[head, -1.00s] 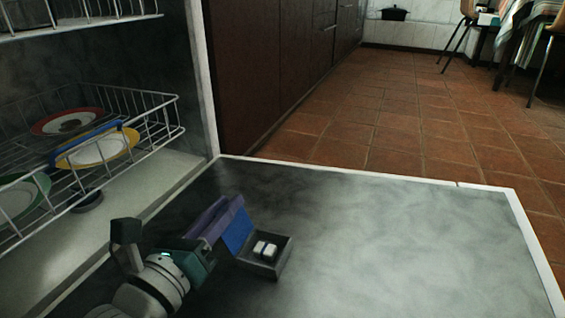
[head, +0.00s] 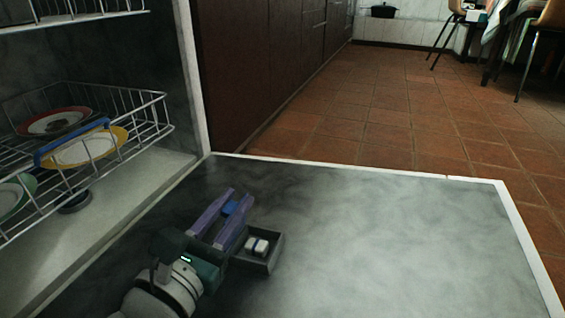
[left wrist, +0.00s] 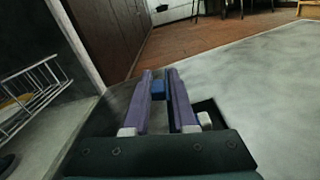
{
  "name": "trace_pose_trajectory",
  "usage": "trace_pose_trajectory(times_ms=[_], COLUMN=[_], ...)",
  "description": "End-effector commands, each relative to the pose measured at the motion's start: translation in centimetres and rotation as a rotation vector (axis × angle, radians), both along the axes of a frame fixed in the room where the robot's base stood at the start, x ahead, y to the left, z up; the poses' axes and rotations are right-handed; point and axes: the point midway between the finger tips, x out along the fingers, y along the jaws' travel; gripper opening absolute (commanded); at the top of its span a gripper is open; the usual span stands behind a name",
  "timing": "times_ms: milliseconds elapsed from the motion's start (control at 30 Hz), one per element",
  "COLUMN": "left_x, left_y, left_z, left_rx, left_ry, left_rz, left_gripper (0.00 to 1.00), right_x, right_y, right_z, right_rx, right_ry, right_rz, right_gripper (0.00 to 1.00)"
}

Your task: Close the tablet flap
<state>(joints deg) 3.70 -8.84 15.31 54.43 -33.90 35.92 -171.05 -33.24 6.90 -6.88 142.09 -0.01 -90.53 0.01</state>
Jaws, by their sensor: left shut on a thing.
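My left gripper (head: 235,203) is over the inner face of the open dishwasher door, with its two purple fingers on either side of a small blue piece, the tablet flap (head: 230,208). The left wrist view also shows the flap (left wrist: 158,90) between the fingers of the gripper (left wrist: 160,76). Most of the flap is hidden by the fingers. The grey tablet compartment (head: 272,263) is just right of the fingers, uncovered, with a white tablet (head: 257,246) inside. The compartment is partly hidden in the left wrist view. My right gripper is not in view.
The open door (head: 400,240) lies flat, its right side clear. On the left, a wire rack (head: 140,137) holds several plates, including a yellow-rimmed one (head: 90,150). Dark cabinets (head: 265,60) stand behind; tiled floor (head: 400,110) lies beyond.

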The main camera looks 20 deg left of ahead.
Motion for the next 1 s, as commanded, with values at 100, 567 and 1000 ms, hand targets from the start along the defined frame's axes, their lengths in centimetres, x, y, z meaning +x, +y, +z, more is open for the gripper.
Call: trace_pose_trajectory(times_ms=[100,567,1000], left_x=[-0.11,-0.11,-0.17], left_y=[-0.04,-0.09,-0.13], left_z=[-0.29,-0.21,0.00], left_rx=[0.018,0.023,0.022], left_ry=[0.006,0.005,0.000], left_rz=[0.002,0.001,0.000], left_gripper=[0.00,0.30,0.50], right_x=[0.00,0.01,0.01], right_y=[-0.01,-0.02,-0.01], right_z=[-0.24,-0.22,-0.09], right_rx=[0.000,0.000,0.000], right_ry=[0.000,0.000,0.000], right_rz=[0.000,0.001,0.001], right_gripper=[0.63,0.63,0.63])
